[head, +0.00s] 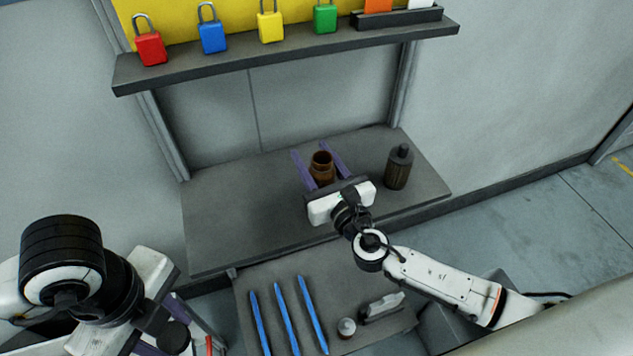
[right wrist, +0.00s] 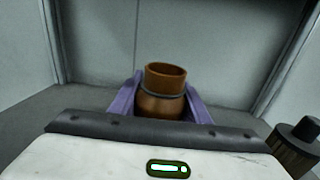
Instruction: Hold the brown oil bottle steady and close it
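The brown oil bottle (head: 322,168) stands upright on the grey bench, its mouth open with no cap on it. It also shows in the right wrist view (right wrist: 162,98). My right gripper (head: 309,148) reaches around it, one purple finger on each side. The fingers look spread, with at most a narrow gap to the bottle; contact is hard to judge. My left gripper (head: 178,330) is at the lower left, far from the bottle. Its purple fingers are apart, partly hidden and cut off by the frame edge. A small round grey-white piece (head: 347,328), possibly the cap, is on the lower table.
A dark capped bottle (head: 398,168) stands right of the brown one. The lower table (head: 265,275) holds three blue sticks (head: 287,310) and a grey-white item (head: 382,307). Coloured padlocks (head: 212,37) stand on the shelf (head: 290,58) above. The bench's left part is clear.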

